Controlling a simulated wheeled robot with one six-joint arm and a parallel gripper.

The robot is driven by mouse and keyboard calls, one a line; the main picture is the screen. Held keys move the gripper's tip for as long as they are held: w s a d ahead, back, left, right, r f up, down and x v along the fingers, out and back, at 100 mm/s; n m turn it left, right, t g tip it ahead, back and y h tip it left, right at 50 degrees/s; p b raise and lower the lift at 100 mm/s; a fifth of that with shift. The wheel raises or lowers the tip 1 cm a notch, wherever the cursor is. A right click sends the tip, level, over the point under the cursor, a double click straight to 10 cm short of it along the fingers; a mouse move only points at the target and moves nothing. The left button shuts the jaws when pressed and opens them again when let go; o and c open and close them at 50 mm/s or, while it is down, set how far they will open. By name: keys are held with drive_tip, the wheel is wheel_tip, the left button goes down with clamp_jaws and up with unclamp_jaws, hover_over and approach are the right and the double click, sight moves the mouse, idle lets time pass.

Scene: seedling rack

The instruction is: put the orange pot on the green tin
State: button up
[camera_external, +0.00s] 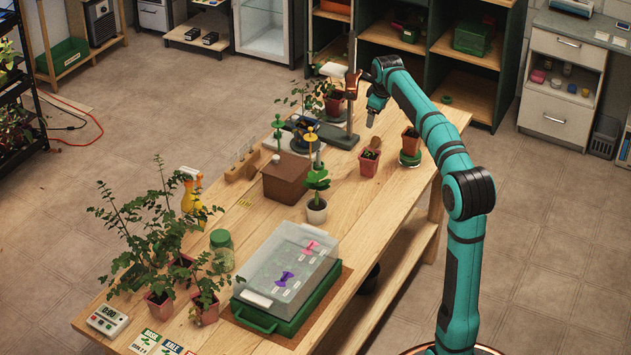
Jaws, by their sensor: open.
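The small orange-brown pot (410,139) stands upright near the table's right edge, with dark soil and a little seedling in it. It rests on a low, round green thing (410,159), which looks like the green tin; only its rim and side show below the pot. My gripper (371,121) is open and points down, above the table and to the left of the pot. It is apart from the pot, and nothing shows between its jaws.
A reddish-pink pot (369,162) stands just left of the orange pot. A grey stand (343,139) and a leafy potted plant (333,102) are behind my gripper. A brown box (286,178) and a covered green tray (265,318) sit nearer. Bare wood lies right of the tray.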

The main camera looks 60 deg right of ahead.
drive_tip(key=s+a+r+t, duration=0.1)
drive_tip(key=a+r+t, duration=0.1)
drive_tip(key=a, duration=0.8)
drive_tip(key=s+a+r+t+h, duration=0.1)
drive_tip(key=a+r+t, duration=0.15)
drive_tip(key=a, duration=0.75)
drive_tip(key=s+a+r+t, duration=0.2)
drive_tip(key=a+t, duration=0.1)
drive_tip(key=a, duration=0.8)
drive_tip(key=s+a+f+t+y, duration=0.3)
drive_tip(key=s+a+t, duration=0.4)
drive_tip(key=s+a, duration=0.9)
drive_tip(key=shift+a+y, duration=0.3)
drive_tip(key=shift+a, duration=0.75)
